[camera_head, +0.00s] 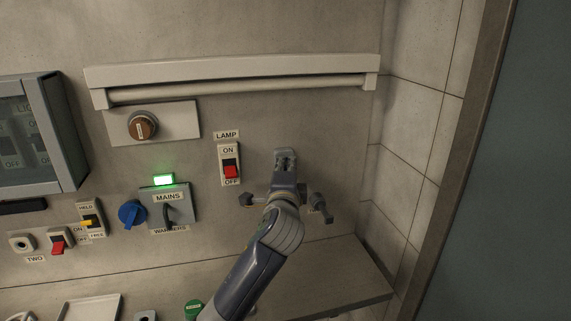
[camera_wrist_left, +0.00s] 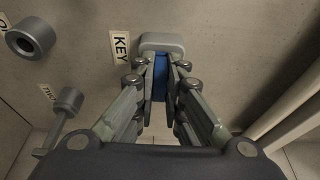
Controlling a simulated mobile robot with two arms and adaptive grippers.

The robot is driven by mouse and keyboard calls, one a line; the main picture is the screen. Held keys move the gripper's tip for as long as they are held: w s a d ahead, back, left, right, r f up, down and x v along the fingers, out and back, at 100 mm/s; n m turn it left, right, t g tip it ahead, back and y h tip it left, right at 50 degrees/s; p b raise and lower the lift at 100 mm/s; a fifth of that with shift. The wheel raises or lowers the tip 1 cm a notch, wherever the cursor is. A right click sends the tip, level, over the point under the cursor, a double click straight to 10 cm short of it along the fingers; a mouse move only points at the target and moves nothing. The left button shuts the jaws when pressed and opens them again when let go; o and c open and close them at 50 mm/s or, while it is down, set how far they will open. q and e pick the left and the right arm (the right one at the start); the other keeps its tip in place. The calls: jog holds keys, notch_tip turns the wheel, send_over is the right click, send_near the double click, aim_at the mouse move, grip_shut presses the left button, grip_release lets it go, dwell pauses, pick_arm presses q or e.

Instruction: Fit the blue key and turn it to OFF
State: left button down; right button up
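My left gripper (camera_head: 285,162) is at the grey wall, right of the LAMP switch, in the head view. In the left wrist view its two fingers (camera_wrist_left: 163,68) stand close together on both sides of a narrow blue piece (camera_wrist_left: 160,78), which looks like the blue key. The blue piece fills the gap between them, beneath a rounded grey holder (camera_wrist_left: 161,43) beside a KEY label (camera_wrist_left: 121,46). The fingers hide most of the key, and in the head view the key is hidden. My right gripper is not in view.
A grey rail (camera_head: 235,80) runs above. To the left are the red LAMP switch (camera_head: 231,171), the MAINS box (camera_head: 168,206) with a lit green lamp (camera_head: 163,180), and a blue knob (camera_head: 132,214). A grey fitting (camera_head: 320,205) juts out just right of my gripper.

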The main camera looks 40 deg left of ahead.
pick_arm(q)
jog(key=shift+s+d+p, duration=0.35)
jog(key=shift+s+d, duration=0.1)
jog(key=shift+d, duration=0.1)
dwell(0.7)
jog(key=shift+s+d+p, duration=0.35)
jog(key=shift+s+d, duration=0.55)
jog(key=shift+d, duration=0.2)
